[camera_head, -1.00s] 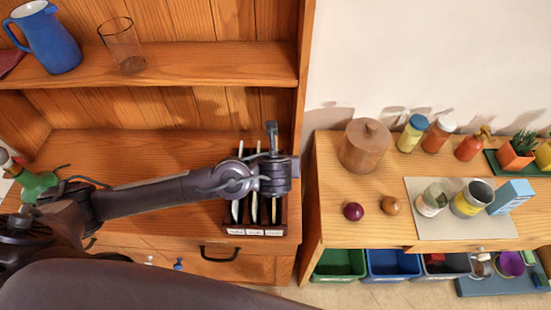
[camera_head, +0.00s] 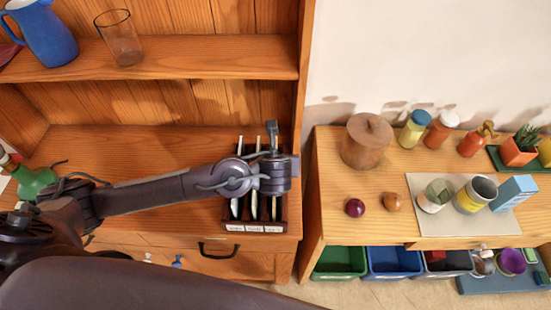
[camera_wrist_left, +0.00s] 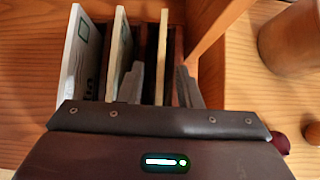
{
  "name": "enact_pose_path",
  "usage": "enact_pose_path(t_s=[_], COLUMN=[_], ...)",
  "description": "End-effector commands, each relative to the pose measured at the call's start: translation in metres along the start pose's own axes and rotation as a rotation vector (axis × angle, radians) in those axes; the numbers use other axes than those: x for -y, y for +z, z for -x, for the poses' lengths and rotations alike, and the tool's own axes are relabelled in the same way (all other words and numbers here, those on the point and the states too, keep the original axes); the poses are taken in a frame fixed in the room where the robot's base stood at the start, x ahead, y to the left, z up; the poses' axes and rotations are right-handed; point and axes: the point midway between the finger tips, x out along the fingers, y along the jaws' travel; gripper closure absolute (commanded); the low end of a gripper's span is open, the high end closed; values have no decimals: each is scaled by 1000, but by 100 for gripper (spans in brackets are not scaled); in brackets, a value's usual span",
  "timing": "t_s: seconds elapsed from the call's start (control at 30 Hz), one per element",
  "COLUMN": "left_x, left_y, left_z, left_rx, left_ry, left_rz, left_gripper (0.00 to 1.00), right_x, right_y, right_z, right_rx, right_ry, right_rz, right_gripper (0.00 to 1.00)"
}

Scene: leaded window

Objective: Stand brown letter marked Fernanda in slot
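A dark letter rack (camera_head: 284,214) with white front labels stands on the cabinet's counter. Three upright letters are in its slots: a white one on the left (camera_wrist_left: 80,55), a cream one in the middle (camera_wrist_left: 117,50) and a tan-brown one on the right (camera_wrist_left: 162,55). No name on the brown letter is readable. My left gripper (camera_wrist_left: 162,88) is over the rack. Its two fingers are apart, one each side of the brown letter, with visible gaps. In the head view my left wrist (camera_head: 272,175) hides part of the rack. My right gripper is not in view.
The cabinet's side panel (camera_head: 303,110) rises close to the rack's right. A shelf (camera_head: 200,66) with a blue jug (camera_head: 48,40) and a glass (camera_head: 120,40) is above. A side table at right holds a wooden pot (camera_head: 366,142) and several jars. The counter left of the rack is mostly clear.

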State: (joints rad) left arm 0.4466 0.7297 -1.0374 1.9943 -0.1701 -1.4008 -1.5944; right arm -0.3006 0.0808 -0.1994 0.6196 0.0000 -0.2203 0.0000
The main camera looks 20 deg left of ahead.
Motion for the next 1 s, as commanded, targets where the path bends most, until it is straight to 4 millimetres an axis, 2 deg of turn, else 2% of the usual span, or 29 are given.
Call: enact_pose_path(t_s=[0.17,0.27,0.5,0.7,1.0], left_x=[0,0,0,1,0], left_y=[0,-2,-1,0,0], left_z=[2,10,52,74,78], left_rx=[-1,-3,-2,-1,0], left_ry=[-1,-2,-3,-2,0], left_rz=[0,-1,0,1,0], left_gripper=[69,69,69,69,69], right_x=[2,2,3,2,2], right_y=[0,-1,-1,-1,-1], right_z=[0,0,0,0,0], right_rx=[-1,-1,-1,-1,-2], right_ry=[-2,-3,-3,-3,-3], right_rz=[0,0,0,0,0], right_gripper=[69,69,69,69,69])
